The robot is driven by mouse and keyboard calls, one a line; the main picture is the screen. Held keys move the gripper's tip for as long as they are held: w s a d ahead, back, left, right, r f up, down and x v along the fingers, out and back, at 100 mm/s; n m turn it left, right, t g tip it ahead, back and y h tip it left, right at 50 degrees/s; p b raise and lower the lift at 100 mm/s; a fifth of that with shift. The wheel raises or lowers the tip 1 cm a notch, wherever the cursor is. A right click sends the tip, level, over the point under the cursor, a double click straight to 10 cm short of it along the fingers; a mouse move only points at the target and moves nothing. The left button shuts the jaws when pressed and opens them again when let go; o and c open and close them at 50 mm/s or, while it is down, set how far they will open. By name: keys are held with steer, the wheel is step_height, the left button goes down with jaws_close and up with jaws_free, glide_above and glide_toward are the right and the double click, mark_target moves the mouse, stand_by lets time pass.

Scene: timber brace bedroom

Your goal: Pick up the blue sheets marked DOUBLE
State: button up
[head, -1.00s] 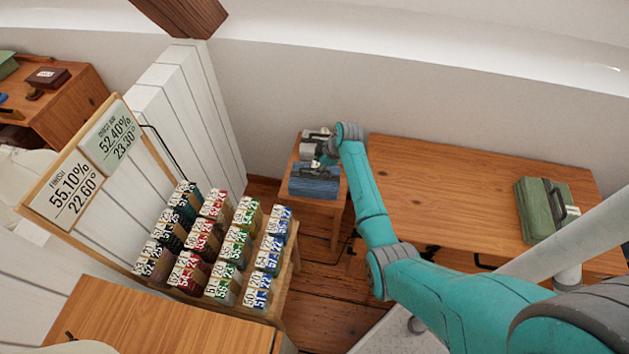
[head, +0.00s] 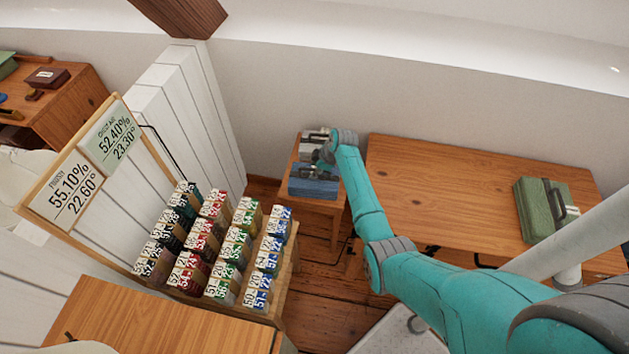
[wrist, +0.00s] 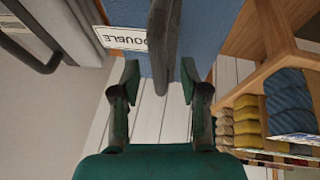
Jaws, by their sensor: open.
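The blue sheets (head: 312,188) lie on a small wooden stand in the head view, in front of a grey bundle. In the wrist view the blue sheets (wrist: 208,28) fill the top middle, with a white DOUBLE label (wrist: 122,38) and a dark strap-like handle (wrist: 164,45). My gripper (wrist: 160,78) is open, one finger on each side of the handle's end, with gaps to both sides. In the head view my gripper (head: 326,156) is at the stand, small and partly hidden by my wrist.
The grey bundle (head: 316,136) sits right behind the blue sheets. A wooden table (head: 440,180) with a green case (head: 540,210) stands to the right. A rack of several coloured, numbered bundles (head: 215,240) stands front left. A white panelled partition (head: 190,105) is at left.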

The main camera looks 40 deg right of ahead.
stand_by(0.3)
jaws_close()
stand_by(0.3)
